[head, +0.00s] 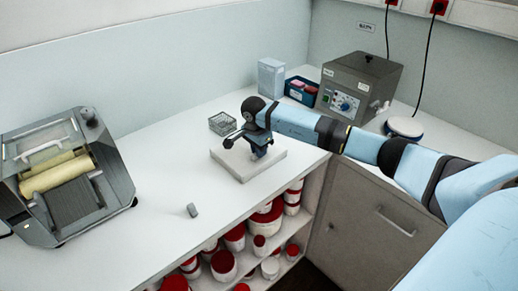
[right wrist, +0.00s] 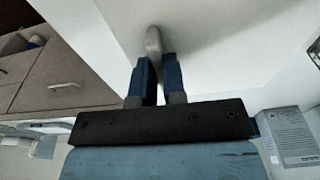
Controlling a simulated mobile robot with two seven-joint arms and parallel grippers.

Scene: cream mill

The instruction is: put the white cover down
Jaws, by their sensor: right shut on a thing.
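The white cover (head: 230,164) is a flat square slab near the front edge of the white counter, in the middle of the head view. It looks level; I cannot tell whether it rests on the counter or is just above it. My right gripper (head: 258,153) points down over it. In the right wrist view my right gripper (right wrist: 156,70) is shut on a narrow pale grip piece, which stands against a broad white surface. My left gripper is not in view.
A roller mill (head: 65,180) stands at the left. A small grey block (head: 192,210) lies on the counter in front. A wire basket (head: 223,123), a blue bin (head: 302,91) and a grey control box (head: 360,88) are behind. Red-lidded jars (head: 224,264) fill shelves below the edge.

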